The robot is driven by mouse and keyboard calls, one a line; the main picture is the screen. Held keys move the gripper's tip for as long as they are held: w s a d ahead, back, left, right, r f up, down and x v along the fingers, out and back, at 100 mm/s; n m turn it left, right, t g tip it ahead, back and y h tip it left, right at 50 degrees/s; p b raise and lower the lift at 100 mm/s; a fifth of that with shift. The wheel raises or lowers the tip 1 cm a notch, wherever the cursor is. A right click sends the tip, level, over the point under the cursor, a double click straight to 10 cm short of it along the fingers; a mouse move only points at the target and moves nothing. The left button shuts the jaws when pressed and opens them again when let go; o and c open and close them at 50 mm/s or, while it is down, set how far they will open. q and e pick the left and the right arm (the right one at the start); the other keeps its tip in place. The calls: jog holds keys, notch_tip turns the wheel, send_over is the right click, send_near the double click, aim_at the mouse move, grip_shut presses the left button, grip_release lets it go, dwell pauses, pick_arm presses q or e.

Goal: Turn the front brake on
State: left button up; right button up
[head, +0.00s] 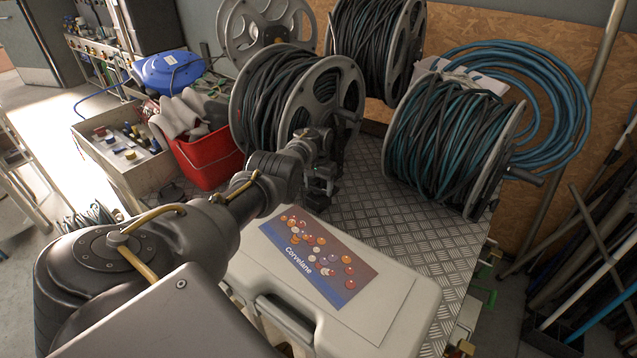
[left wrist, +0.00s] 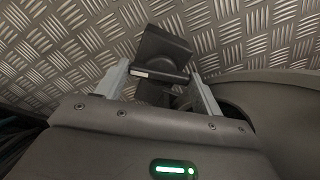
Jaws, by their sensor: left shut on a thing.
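The front reel (head: 262,105) is a grey metal drum wound with black hose, standing on the metal plate. My left arm reaches across to its lower right side. My left gripper (head: 318,172) points down there, close to the reel's flange. In the left wrist view, the two pale fingers of my left gripper (left wrist: 161,84) stand on either side of a dark, blocky part, which I take as the front brake (left wrist: 165,48). The gripper is shut on it. The brake's lower part is hidden by the gripper body, so its on or off position is unclear. My right gripper is not in view.
Another hose reel (head: 440,140) stands to the right, with more reels behind. A white case (head: 385,310) lies in front, below my left arm. A red bucket (head: 207,160) and a parts box (head: 98,148) stand to the left. Bare chequered plate (head: 385,225) lies right of the gripper.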

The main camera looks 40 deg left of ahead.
aim_at(318, 188)
pick_arm(q)
jog(key=shift+m, duration=0.6)
jog(key=shift+r, duration=0.1)
jog(key=o, duration=1)
notch_tip(318, 188, up, 6)
jog(key=p, duration=0.3)
jog(key=shift+p, duration=0.35)
jog(key=shift+r, duration=2.35)
